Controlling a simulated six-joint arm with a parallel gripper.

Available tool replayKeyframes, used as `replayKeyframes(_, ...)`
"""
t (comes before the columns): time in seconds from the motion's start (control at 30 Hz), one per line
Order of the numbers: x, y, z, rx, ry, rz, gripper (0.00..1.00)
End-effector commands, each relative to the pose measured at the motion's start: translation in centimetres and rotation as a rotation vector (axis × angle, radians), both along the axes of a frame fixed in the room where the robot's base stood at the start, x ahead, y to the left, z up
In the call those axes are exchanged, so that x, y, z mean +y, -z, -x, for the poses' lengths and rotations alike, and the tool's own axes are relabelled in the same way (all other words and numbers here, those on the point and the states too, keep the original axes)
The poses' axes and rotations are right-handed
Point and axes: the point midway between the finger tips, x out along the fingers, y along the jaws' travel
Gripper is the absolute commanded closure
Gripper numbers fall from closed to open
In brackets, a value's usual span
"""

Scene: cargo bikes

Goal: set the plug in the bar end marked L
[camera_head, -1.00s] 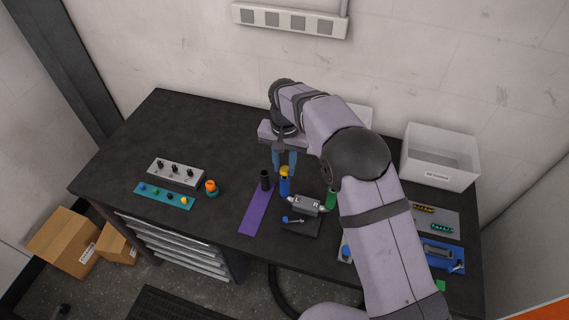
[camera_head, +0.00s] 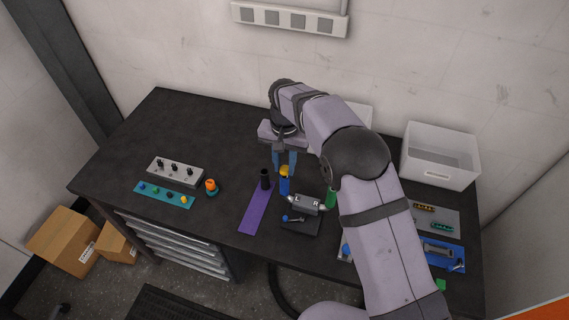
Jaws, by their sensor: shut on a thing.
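My gripper (camera_head: 285,166) points down over the middle of the bench, its blue fingers shut on a small yellow plug (camera_head: 285,172). The plug is at the top of an upright blue bar end (camera_head: 284,187), beside the L side of a grey block (camera_head: 306,204) marked L and R. I cannot tell whether the plug is inside the end or only resting on it. A green upright bar end (camera_head: 331,199) stands by the R side, partly behind my arm.
A purple strip (camera_head: 256,212) with a black cylinder (camera_head: 265,179) lies left of the block. Further left are a grey rack (camera_head: 174,172), a teal strip (camera_head: 163,195) with small coloured pieces and an orange-topped pot (camera_head: 211,187). A white bin (camera_head: 440,155) stands at right.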

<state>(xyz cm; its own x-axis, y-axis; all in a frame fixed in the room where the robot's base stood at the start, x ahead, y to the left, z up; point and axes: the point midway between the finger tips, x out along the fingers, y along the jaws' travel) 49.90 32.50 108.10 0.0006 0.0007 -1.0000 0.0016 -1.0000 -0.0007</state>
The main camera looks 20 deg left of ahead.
Motion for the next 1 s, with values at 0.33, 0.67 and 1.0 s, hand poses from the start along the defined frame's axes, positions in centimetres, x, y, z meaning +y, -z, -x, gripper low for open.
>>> replayKeyframes(0.33,0.0,0.5,0.0,0.000,0.000,0.000,0.96)
replayKeyframes(0.67,0.0,1.0,0.0,0.001,0.000,0.000,0.96)
replayKeyframes(1.0,0.0,1.4,0.0,0.001,0.000,0.000,0.96)
